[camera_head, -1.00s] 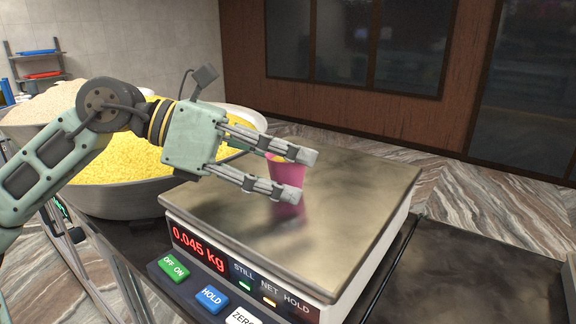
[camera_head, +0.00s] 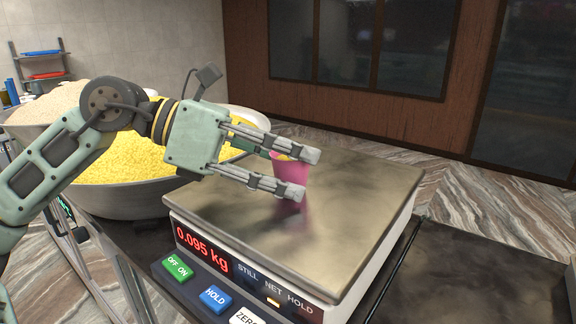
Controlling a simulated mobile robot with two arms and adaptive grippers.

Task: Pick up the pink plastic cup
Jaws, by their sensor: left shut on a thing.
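The pink plastic cup (camera_head: 292,172) stands upright on the metal plate of the weighing scale (camera_head: 350,215). Some yellow content shows at its rim. My left gripper (camera_head: 300,174) comes in from the left and is shut on the cup, with one finger on its far side and one on its near side. The fingers hide part of the cup. The scale's red display (camera_head: 202,248) reads 0.095 kg. My right gripper is not in view.
A large metal bowl of yellow grains (camera_head: 125,160) stands left of the scale, under my left arm. A bowl of pale grains (camera_head: 45,105) is behind it. A dark empty counter surface (camera_head: 480,275) lies right of the scale.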

